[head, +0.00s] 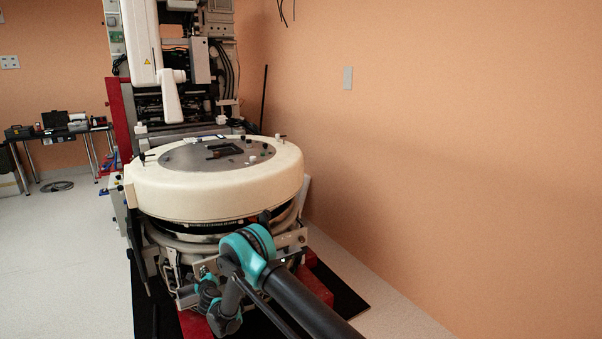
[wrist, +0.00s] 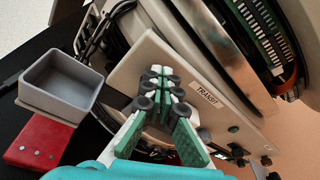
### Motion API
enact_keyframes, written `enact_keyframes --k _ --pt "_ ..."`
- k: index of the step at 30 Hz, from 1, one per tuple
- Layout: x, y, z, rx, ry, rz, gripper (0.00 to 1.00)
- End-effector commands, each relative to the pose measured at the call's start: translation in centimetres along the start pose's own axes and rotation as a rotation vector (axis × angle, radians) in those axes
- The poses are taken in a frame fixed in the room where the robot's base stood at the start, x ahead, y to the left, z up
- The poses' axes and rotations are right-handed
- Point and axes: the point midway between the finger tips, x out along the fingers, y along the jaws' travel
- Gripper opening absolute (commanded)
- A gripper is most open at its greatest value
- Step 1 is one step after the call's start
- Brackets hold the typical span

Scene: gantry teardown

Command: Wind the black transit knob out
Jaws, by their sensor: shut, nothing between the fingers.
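In the wrist view, a beige panel (wrist: 135,62) carries a white label reading TRANSIT (wrist: 207,92). My gripper (wrist: 160,74) is shut and empty, its green-padded fingers together in front of this panel, just left of the label. I cannot pick out the black transit knob for certain; the fingers cover the panel beside the label. I cannot tell whether the fingertips touch the panel. In the head view, my arm reaches to the near side of the round cream gantry head (head: 215,190), and the gripper cannot be made out there.
A grey open box (wrist: 65,82) stands left of the panel in the wrist view, by a red base part (wrist: 37,142). Cables and dark fittings crowd the panel's edges.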

Motion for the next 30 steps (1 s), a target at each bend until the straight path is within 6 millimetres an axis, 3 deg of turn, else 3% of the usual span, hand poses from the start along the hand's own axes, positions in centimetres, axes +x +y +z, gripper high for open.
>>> enact_keyframes --k 30 --pt "0.0 1.9 -0.2 0.001 0.002 -0.002 0.0"
